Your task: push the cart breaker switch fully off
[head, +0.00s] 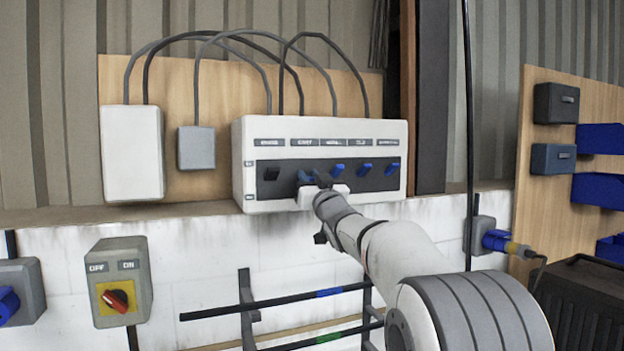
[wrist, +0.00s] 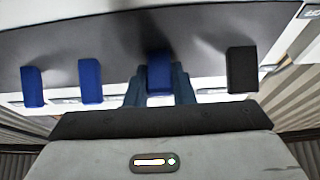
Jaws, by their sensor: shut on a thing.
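A white breaker box (head: 222,163) hangs on a wooden board, with a dark strip carrying a row of switches. The second switch from the left, under a label that seems to read CART, is the blue cart breaker switch (head: 305,175). In the wrist view the cart breaker switch (wrist: 159,70) stands between the two fingers. My gripper (head: 316,180) is at this switch from the front and shut on it; its fingers (wrist: 160,88) also show in the wrist view. The gripper partly hides the switch in the head view, so its exact tilt is unclear.
A black switch (head: 272,174) sits just left of the cart switch, and blue switches (head: 338,169) (head: 365,169) (head: 392,169) sit to its right, close by. Cables arch above the box. A grey OFF/ON box with a red knob (head: 117,300) is at lower left.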

